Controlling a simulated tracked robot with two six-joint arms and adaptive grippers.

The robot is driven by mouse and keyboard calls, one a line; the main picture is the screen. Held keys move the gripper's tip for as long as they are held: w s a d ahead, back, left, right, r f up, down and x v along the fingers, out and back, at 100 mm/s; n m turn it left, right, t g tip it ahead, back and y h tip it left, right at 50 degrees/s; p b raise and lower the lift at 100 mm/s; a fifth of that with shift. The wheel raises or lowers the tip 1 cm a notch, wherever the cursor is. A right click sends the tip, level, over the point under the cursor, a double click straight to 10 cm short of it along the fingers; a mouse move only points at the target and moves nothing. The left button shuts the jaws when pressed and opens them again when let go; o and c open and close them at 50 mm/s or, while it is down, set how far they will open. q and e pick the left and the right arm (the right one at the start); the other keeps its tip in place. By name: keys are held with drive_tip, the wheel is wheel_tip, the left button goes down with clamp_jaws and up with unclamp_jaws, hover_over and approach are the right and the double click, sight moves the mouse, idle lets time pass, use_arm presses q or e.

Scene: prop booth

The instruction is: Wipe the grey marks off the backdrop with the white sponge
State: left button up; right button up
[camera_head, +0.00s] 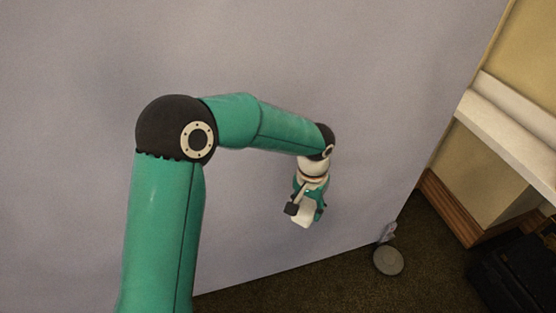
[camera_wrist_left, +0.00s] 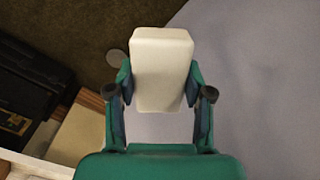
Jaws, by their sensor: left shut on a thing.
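The backdrop (camera_head: 75,90) is a large plain grey-lilac panel that fills most of the head view. It also shows at the right of the left wrist view (camera_wrist_left: 265,90). I can make out no distinct grey marks on it in either view. My left gripper (camera_head: 308,208) is in front of the backdrop's lower right part. It is shut on the white sponge (camera_wrist_left: 161,70), a pale block held between its two fingers. The sponge also shows below the wrist in the head view (camera_head: 302,214). I cannot tell whether it touches the backdrop. My right gripper is in neither view.
A round grey foot (camera_head: 388,261) stands on the dark carpet (camera_head: 330,285) by the backdrop's lower right corner. A white ledge (camera_head: 515,135) and a yellowish wall (camera_head: 525,50) are at the right. A black box (camera_head: 520,270) sits at the lower right.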

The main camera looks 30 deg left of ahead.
use_arm(q)
drive_tip(key=shift+a, duration=0.35)
drive_tip(key=shift+s+a+f, duration=0.15)
drive_tip(key=shift+s, duration=0.05)
drive_tip(key=s+a+r+m+y+b, duration=0.1)
drive_tip(key=s+a+m+y+b, duration=0.1)
drive_tip(key=s+a+m+y, duration=0.5)
drive_tip(key=w+r+m+t+y+b, duration=0.1)
drive_tip(key=w+r+m+t+y, duration=0.1)
drive_tip(key=r+m+t+y, duration=0.3)
drive_tip(key=w+r+m+t+y+b, duration=0.1)
drive_tip(key=w+r+m+t+y, duration=0.15)
drive_tip(key=r+t, duration=0.45)
drive_tip(key=p+x, duration=0.1)
drive_tip(key=x, duration=0.5)
drive_tip(key=shift+w+d+r+m+h+p, duration=0.15)
drive_tip(key=shift+w+r+m+h+p, duration=0.05)
drive_tip(key=shift+m+h+p, duration=0.2)
drive_tip(key=shift+b+x, duration=0.3)
drive_tip(key=shift+x, duration=0.6)
